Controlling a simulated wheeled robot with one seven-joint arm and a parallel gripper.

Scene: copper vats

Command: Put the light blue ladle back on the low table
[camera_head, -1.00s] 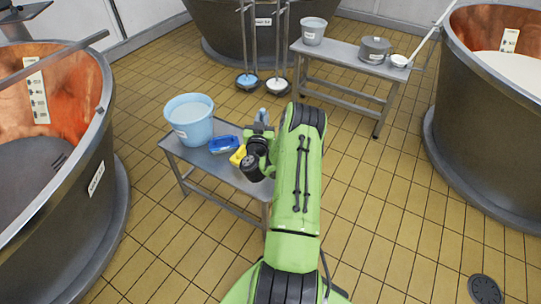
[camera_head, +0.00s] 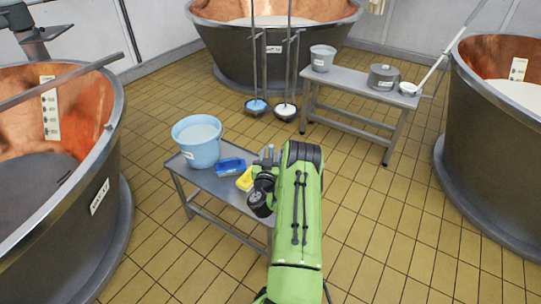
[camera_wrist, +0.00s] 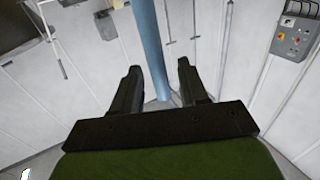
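A light blue pole (camera_wrist: 151,45), perhaps the ladle's handle, stands between or just beyond the fingers of my gripper (camera_wrist: 158,68) in the wrist view. A gap shows between it and the right finger, and no ladle bowl shows there. In the head view my gripper (camera_head: 267,155) is at the right end of the low table (camera_head: 203,180), largely hidden by my green arm. A light blue bucket (camera_head: 197,145), a blue object (camera_head: 231,166) and a yellow object (camera_head: 244,181) are on this table. A ladle with a blue bowl (camera_head: 256,105) hangs at the back.
A white-bowled ladle (camera_head: 285,111) hangs beside the blue one. A back bench (camera_head: 350,86) holds a grey bucket (camera_head: 322,58), a pot (camera_head: 382,77) and a white ladle (camera_head: 409,89). Copper vats stand left (camera_head: 90,210), back (camera_head: 235,55) and right (camera_head: 490,150).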

